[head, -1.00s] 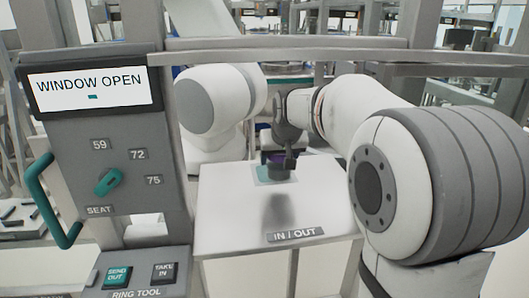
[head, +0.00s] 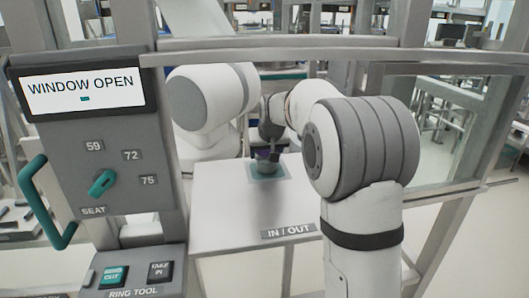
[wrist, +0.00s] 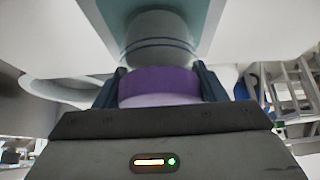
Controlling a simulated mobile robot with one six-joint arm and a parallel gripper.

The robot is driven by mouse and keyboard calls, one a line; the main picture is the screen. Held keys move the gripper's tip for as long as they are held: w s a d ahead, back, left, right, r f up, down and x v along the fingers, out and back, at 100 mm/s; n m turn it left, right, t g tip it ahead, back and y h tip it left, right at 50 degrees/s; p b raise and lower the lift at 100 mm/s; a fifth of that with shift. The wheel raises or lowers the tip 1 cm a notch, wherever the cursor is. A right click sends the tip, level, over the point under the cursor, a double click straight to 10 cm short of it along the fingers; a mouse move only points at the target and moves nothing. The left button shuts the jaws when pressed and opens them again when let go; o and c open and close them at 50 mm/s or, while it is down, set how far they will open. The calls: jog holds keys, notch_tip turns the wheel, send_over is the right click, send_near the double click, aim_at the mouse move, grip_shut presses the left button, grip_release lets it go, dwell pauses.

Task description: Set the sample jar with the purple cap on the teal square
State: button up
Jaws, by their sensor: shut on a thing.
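The sample jar (head: 267,168) is grey, with a purple cap that shows clearly in the wrist view (wrist: 160,82). My gripper (head: 268,153) is shut on the jar at its cap, with one dark finger on each side. In the head view the jar is upright and over the teal square (head: 284,173) on the white table. The teal square also shows around the jar's body in the wrist view (wrist: 112,14). I cannot tell whether the jar's base touches the square. My wrist partly hides the cap in the head view.
The white table (head: 220,215) is clear in front of the square, with an IN / OUT label (head: 288,231) at its front edge. A control panel (head: 90,150) reading WINDOW OPEN stands at left. A grey frame bar (head: 300,50) crosses above the arm.

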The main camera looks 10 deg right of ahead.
jog(key=shift+f, duration=0.15)
jog(key=o, duration=1.2)
jog(key=v, duration=0.7)
jog(key=shift+s+r, duration=0.2)
jog(key=shift+r, duration=0.2)
